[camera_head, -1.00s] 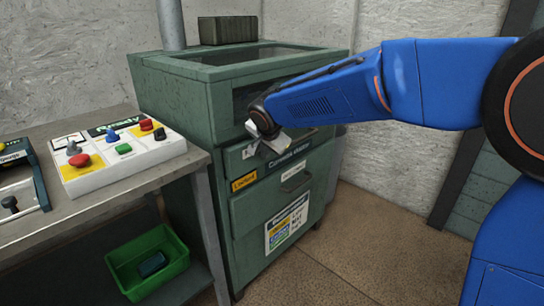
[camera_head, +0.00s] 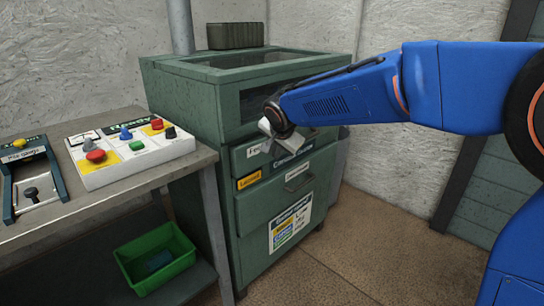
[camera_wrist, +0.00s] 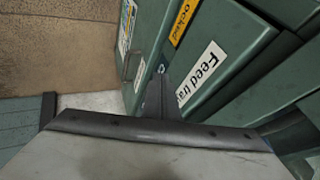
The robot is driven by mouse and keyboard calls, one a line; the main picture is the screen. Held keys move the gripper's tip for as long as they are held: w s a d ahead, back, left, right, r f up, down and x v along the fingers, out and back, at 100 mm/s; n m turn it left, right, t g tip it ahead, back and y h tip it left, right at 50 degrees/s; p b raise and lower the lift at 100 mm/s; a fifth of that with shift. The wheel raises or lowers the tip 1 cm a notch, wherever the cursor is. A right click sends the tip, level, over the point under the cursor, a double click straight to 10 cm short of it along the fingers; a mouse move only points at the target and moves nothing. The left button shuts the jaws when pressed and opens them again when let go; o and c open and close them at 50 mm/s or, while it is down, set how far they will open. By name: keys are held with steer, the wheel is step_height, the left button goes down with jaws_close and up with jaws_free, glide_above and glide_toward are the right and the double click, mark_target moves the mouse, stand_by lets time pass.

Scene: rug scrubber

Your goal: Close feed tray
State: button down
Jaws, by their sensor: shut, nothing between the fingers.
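The feed tray (camera_head: 238,158) is the upper green drawer of the cabinet, with a white label on its front. It looks nearly flush with the drawer below; I cannot tell whether a small gap is left. In the wrist view, its "Feed tray" label (camera_wrist: 202,72) shows at an angle beside my fingers. My gripper (camera_head: 268,144) is shut and empty in front of the tray's upper part and hides some of its front. The narrow shut fingers also show in the wrist view (camera_wrist: 160,97). I cannot tell whether they touch the tray.
A yellow "Locked" label (camera_head: 249,180) sits below the feed tray. A lower drawer (camera_head: 255,222) has a handle and a poster. A bench on the left carries a button panel (camera_head: 130,148). A green bin (camera_head: 155,258) stands under it. Floor (camera_head: 370,245) right of the cabinet is clear.

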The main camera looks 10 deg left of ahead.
steer(key=v, duration=0.8)
steer(key=s+d+f+n, duration=0.1)
steer(key=s+d, duration=0.3)
steer(key=d, duration=0.4)
steer(key=s+d+n+g+h, duration=0.1)
steer(key=s+d, duration=0.4)
steer(key=d, duration=0.3)
steer(key=s+d+f+n, duration=0.1)
steer(key=s+d, duration=0.3)
steer(key=d, duration=0.4)
steer(key=s+d+f+n, duration=0.1)
steer(key=s+d+f, duration=0.2)
steer(key=s, duration=0.4)
steer(key=s+d+f+n+g, duration=0.1)
steer(key=s+d+f, duration=0.3)
steer(key=s, duration=0.3)
steer(key=s+d+f+n, duration=0.1)
steer(key=s+d+f, duration=0.2)
steer(key=s+d, duration=0.2)
steer(key=shift+s+f+h, duration=0.25)
steer(key=shift+s+h, duration=0.05)
steer(key=shift+s, duration=0.9)
